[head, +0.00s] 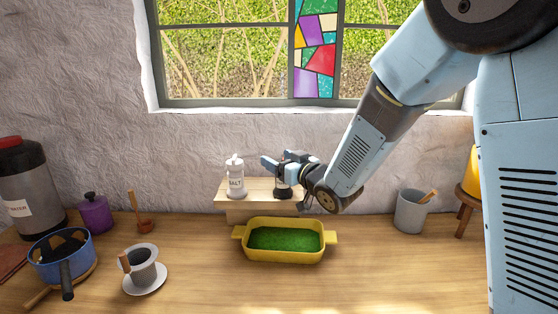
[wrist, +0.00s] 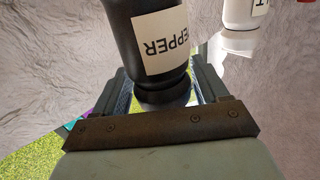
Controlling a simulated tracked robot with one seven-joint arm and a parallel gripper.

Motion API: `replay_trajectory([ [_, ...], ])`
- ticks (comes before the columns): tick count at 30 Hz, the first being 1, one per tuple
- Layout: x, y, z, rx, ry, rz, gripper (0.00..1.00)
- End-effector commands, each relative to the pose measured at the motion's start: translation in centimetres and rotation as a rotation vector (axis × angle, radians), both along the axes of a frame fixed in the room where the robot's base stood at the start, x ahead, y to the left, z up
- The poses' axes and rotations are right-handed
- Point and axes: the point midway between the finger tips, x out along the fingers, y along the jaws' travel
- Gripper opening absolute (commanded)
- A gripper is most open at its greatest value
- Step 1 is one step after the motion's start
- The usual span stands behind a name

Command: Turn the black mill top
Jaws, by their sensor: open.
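The black pepper mill (head: 283,187) stands upright on a small wooden riser (head: 240,213) against the wall, partly hidden by my gripper (head: 279,162). In the wrist view the mill (wrist: 122,48) appears upside down, with its white PEPPER label (wrist: 160,42) showing. My gripper (wrist: 162,96) is open, one finger on each side of the mill's narrow top end (wrist: 164,92). A gap shows beside the top at the right finger; contact at the left finger cannot be told. Part of the top is hidden behind the gripper's brown plate.
A white salt mill (head: 236,182) stands on the riser, left of the black mill; it also shows in the wrist view (wrist: 239,14). A yellow dish (head: 284,256) with green contents sits in front. A grey cup (head: 411,214) stands right. The counter's front right is clear.

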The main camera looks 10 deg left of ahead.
Motion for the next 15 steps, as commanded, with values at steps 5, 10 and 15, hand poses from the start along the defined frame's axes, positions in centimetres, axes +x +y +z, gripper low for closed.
replay_trajectory([
  [5, -0.14, 0.32, 0.01, 0.000, 0.000, 0.004, 0.73],
  [10, -0.30, 0.52, 0.01, 0.000, 0.000, 0.008, 0.66],
  [15, -0.35, 0.59, 0.01, 0.000, 0.000, 0.009, 0.49],
])
